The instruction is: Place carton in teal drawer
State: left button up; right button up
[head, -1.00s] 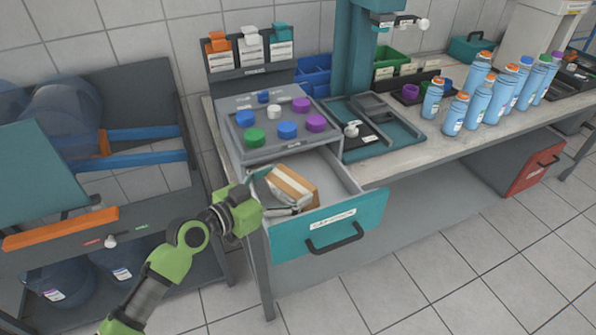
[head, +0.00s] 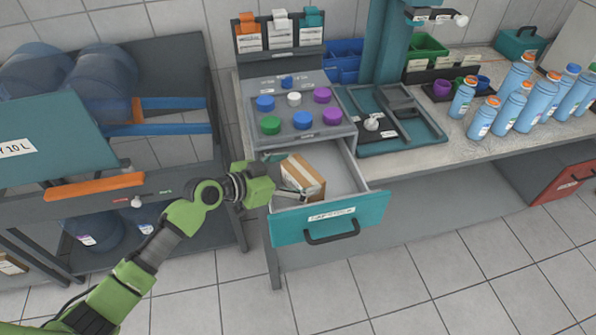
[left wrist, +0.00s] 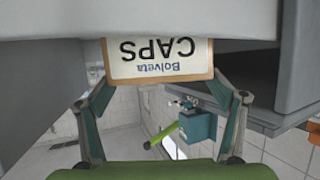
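The brown and white carton (head: 304,178) is inside the opening of the pulled-out teal drawer (head: 345,218), towards its left side. My left gripper (head: 284,175) reaches in from the left over the drawer's side, with its fingers along opposite sides of the carton. In the left wrist view, the carton's label end (left wrist: 158,60), reading "Bolveta CAPS" upside down, sits between the two fingers, which meet its edges. Whether the carton rests on the drawer floor is unclear. My right gripper is not in view.
A grey panel with coloured knobs (head: 297,112) stands just behind the drawer. Blue bottles (head: 510,112) line the counter at right. A dark rack with large blue jugs (head: 105,75) stands at left. The drawer's right part is empty.

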pick_arm(q)
jog(key=o, duration=0.3)
jog(key=shift+d, duration=0.1)
jog(key=shift+r, duration=0.15)
jog(key=shift+s+a, duration=0.2)
jog(key=shift+a, duration=0.1)
jog(key=b+v, duration=0.2)
jog(key=v, duration=0.9)
jog(key=shift+s+r, duration=0.1)
jog(key=shift+r, duration=0.15)
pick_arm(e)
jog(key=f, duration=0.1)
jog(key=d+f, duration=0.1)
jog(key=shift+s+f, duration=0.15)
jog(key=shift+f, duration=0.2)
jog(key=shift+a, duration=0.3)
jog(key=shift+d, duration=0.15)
